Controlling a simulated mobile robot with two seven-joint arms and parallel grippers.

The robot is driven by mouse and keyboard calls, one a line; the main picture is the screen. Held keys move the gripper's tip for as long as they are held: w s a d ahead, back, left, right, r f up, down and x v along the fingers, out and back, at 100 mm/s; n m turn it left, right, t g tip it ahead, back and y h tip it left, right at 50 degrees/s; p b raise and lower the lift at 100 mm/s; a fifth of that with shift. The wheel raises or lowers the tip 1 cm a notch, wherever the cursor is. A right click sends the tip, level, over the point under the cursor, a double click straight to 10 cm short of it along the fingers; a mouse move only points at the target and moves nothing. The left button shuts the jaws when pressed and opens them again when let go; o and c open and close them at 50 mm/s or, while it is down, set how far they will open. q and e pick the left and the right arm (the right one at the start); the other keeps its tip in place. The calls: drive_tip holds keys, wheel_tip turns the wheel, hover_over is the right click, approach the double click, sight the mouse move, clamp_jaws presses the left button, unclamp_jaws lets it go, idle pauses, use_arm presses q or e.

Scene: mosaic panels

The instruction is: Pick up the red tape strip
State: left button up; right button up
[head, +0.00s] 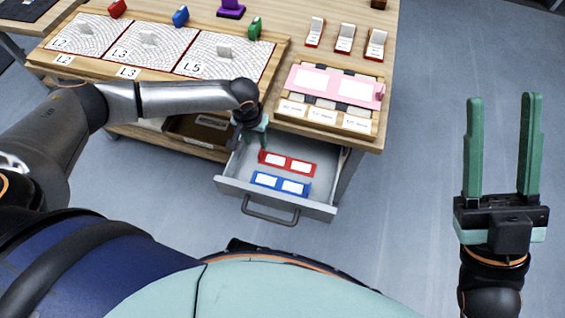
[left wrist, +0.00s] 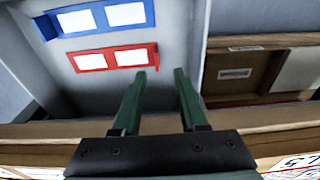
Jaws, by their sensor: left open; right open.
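The red tape strip (head: 288,162) lies in the open drawer, above the blue strip in the head view. It is red with two white windows, and it also shows in the left wrist view (left wrist: 112,58). My left gripper (head: 256,143) reaches down into the drawer's back left part, close to the strip's left end. In the left wrist view its two green fingers (left wrist: 155,88) are apart with nothing between them, and the strip lies beyond the tips. Contact cannot be told. My right gripper (head: 502,98) is open and empty, upright over the floor at the right.
A blue strip (head: 280,183) lies nearer the drawer front. The grey drawer (head: 235,186) has raised walls and a handle (head: 270,217). The tabletop (head: 290,25) above holds mosaic panels (head: 222,56) and a pink card (head: 330,84). An open compartment (head: 200,132) lies left of the drawer.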

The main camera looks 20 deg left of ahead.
sight(260, 152)
use_arm(q)
drive_tip(key=shift+w+f, duration=0.1)
drive_tip(key=shift+f, duration=0.8)
drive_tip(key=f+b, duration=0.2)
drive_tip(key=f, duration=0.1)
drive_tip(key=f+b, duration=0.2)
drive_tip(key=shift+w+d+f, duration=0.1)
drive_tip(key=shift+w+d, duration=0.15)
drive_tip(key=shift+w, duration=0.05)
use_arm(e)
drive_tip(key=shift+m, duration=0.4)
drive_tip(key=f, duration=0.4)
drive_tip(key=shift+w+a+f, duration=0.15)
drive_tip(key=shift+a+f, duration=0.05)
drive_tip(key=shift+f, duration=0.15)
use_arm(q)
drive_tip(key=shift+c, duration=0.2)
clamp_jaws()
